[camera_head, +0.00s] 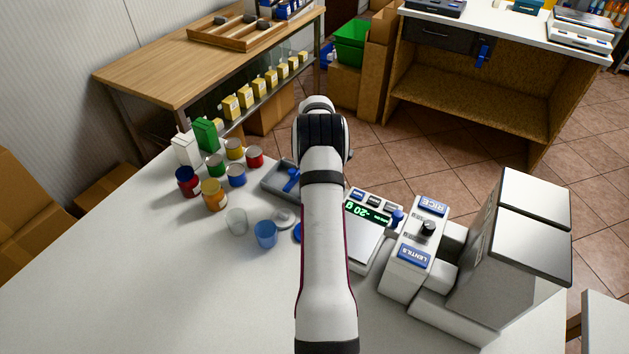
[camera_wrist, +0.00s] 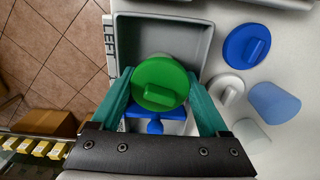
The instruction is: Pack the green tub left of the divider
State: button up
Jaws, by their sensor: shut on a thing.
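The green tub (camera_wrist: 160,80) is seen from above in the wrist view, its round lid with a raised bar facing up. My gripper (camera_wrist: 159,88) is shut on it, one teal finger on each side. It is over the grey tray (camera_wrist: 160,38), whose rim carries a LEFT label. The blue divider (camera_wrist: 155,125) shows just below the tub in the picture; the tub hides part of it. I cannot tell the tub's height over the tray floor. In the head view the tray (camera_head: 272,185) and divider (camera_head: 291,180) are partly behind my arm, which hides the gripper and tub.
A blue lid (camera_wrist: 246,45), a pale lid (camera_wrist: 228,87), a blue cup (camera_head: 265,234) and a clear cup (camera_head: 237,221) stand beside the tray. Several cans and cartons cluster left of it. A scale (camera_head: 368,241) and a dispenser (camera_head: 513,261) stand right. The table's front left is clear.

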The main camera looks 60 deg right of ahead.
jog(key=shift+f, duration=0.2)
dwell(0.4)
jog(key=o, duration=1.3)
jog(key=shift+c, duration=0.2)
notch_tip(320, 180, up, 8)
jog(key=shift+f, duration=0.1)
